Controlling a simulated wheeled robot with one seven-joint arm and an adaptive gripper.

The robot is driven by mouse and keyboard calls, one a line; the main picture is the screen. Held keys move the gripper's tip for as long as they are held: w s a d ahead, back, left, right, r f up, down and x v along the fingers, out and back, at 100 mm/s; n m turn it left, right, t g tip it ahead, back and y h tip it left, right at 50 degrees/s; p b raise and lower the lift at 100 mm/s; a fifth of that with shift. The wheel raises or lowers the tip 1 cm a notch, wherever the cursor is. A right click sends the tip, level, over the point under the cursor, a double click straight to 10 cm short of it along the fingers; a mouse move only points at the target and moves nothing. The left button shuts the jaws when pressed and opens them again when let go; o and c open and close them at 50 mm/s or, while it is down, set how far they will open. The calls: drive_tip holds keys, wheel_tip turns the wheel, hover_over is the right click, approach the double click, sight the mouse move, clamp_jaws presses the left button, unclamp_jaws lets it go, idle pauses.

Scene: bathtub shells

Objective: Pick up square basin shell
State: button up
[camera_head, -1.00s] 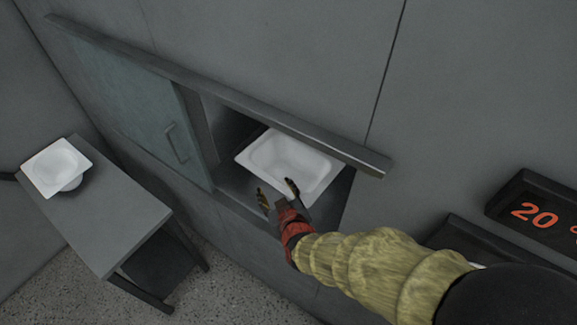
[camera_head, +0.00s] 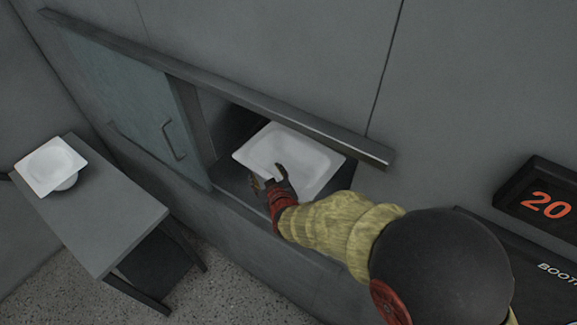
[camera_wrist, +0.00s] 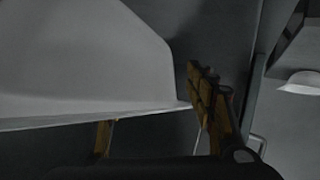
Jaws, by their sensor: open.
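A white square basin shell (camera_head: 290,153) rests inside an open wall hatch in the head view. My gripper (camera_head: 268,178) is at the near left edge of this shell, with its fingers apart. In the wrist view the shell (camera_wrist: 85,60) fills the upper left, and its rim runs across toward the fingers. The gripper's fingers (camera_wrist: 155,115) are spread, with the rim's edge between or just above them. I cannot tell whether a finger touches it. Another white shell (camera_head: 48,165) sits on the side table at the left.
The hatch's sliding door (camera_head: 130,100) with a handle stands open to the left. A rail (camera_head: 230,97) crosses above the opening. The grey side table (camera_head: 105,215) stands at left. A dark sign reading 20 (camera_head: 545,203) is on the right wall.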

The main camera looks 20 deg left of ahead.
drive_tip(key=shift+c, duration=0.8)
drive_tip(key=c, duration=1.1)
clamp_jaws()
drive_tip(key=shift+r, duration=0.1)
